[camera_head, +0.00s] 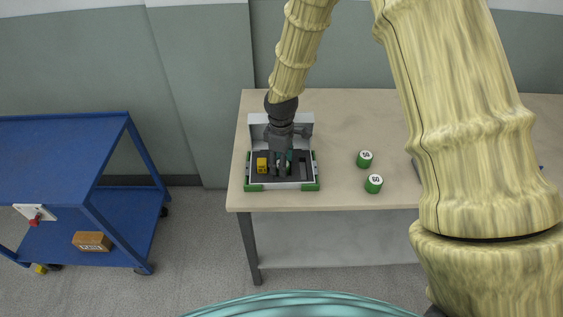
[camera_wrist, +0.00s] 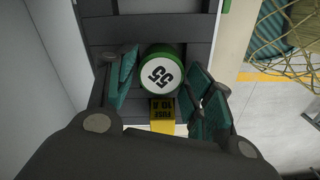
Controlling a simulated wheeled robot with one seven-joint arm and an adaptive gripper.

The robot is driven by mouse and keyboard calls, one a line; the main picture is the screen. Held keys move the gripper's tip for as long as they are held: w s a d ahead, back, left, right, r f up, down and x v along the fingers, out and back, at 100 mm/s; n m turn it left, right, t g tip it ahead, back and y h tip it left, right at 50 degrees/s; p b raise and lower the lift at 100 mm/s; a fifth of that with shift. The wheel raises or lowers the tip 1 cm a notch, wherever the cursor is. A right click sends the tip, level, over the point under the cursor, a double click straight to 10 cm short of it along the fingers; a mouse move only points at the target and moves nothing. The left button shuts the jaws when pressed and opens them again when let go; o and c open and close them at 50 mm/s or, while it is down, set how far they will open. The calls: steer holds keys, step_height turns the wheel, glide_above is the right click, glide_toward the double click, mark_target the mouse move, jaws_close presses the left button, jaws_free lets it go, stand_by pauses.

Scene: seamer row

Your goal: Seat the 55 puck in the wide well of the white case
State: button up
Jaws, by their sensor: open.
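The white case (camera_head: 296,186) with green corners stands on the table, its lid (camera_head: 259,127) raised at the back. My gripper (camera_head: 282,167) is down over the dark insert of the case. In the wrist view my gripper (camera_wrist: 165,92) is open, with one teal-padded finger on each side of the green 55 puck (camera_wrist: 162,72). The puck's white numbered top faces the camera, inside the case area. Its lower part is hidden, so I cannot tell how deep it sits in a well. A yellow fuse block (camera_head: 262,165) lies close beside it, also in the wrist view (camera_wrist: 162,117).
Two green pucks stand on the table right of the case: one upper (camera_head: 364,159), one marked 60 (camera_head: 374,183). My arm hides part of the table's right side. A blue cart (camera_head: 70,150) with a brown box (camera_head: 92,241) stands left, apart from the table (camera_head: 335,120).

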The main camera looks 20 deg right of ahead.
step_height(320, 180, up, 12)
steer(key=b, duration=0.3)
stand_by(0.4)
steer(key=shift+f, duration=0.15)
